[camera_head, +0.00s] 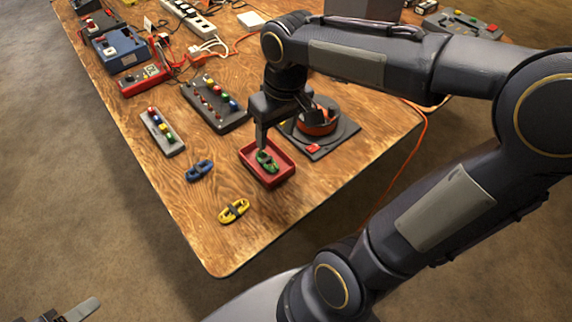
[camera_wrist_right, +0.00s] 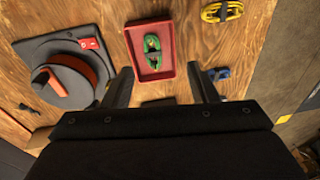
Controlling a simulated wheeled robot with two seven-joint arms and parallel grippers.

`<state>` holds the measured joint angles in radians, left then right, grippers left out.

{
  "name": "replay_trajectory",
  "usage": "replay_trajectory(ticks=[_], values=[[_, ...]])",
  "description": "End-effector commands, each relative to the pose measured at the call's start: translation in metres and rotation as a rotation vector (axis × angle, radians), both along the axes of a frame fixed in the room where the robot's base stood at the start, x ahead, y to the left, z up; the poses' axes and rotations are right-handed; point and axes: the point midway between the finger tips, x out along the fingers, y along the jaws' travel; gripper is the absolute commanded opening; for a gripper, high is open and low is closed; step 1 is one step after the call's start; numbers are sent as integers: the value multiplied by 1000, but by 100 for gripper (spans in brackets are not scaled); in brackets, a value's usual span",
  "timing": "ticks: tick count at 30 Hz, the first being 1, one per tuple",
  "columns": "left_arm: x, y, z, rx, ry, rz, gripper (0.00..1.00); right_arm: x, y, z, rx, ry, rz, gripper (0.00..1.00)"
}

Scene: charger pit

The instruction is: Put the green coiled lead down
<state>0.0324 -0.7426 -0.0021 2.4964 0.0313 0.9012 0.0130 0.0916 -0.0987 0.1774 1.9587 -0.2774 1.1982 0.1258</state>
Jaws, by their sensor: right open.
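The green coiled lead (camera_head: 266,161) lies in the small red tray (camera_head: 285,172) near the table's front edge. In the right wrist view the lead (camera_wrist_right: 152,50) rests inside the tray (camera_wrist_right: 167,35), clear of its walls. My right gripper (camera_head: 262,143) is over the tray from above. In the right wrist view its two fingers (camera_wrist_right: 160,75) are spread wide with nothing between them, so it is open. The head view does not show clearly how high the fingertips are above the lead. My left gripper (camera_head: 75,312) only partly shows at the bottom left corner, apart from the table.
A blue coiled lead (camera_head: 199,170) and a yellow coiled lead (camera_head: 234,210) lie left of the tray. A reel on a dark plate (camera_head: 318,130) stands close to its right. Button strips, boxes and cables fill the far side. The front table corner is bare.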

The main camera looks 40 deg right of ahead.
Motion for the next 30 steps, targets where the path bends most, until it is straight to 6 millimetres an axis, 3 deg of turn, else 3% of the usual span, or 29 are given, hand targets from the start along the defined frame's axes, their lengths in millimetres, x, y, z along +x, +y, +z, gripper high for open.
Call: replay_trajectory(ticks=[1,3,6,10,15,24,26,30], values=[[0,0,0,0,0,0,54,-23,2,2,31,-48,-22,53],[0,0,0,0,0,0,54,-48,7,-1,87,-114,-55,53],[0,0,0,0,0,0,54,-79,17,-9,168,-204,-100,53],[0,0,0,0,0,0,54,-103,30,-20,252,-293,-144,53],[0,0,0,0,0,0,54,-114,38,-28,302,-345,-170,53],[0,0,1,0,0,0,54,-114,38,-27,304,-346,-170,53],[0,0,7,0,0,0,54,-114,38,-21,304,-345,-170,53],[0,0,37,0,0,0,54,-114,38,9,304,-345,-170,53]])
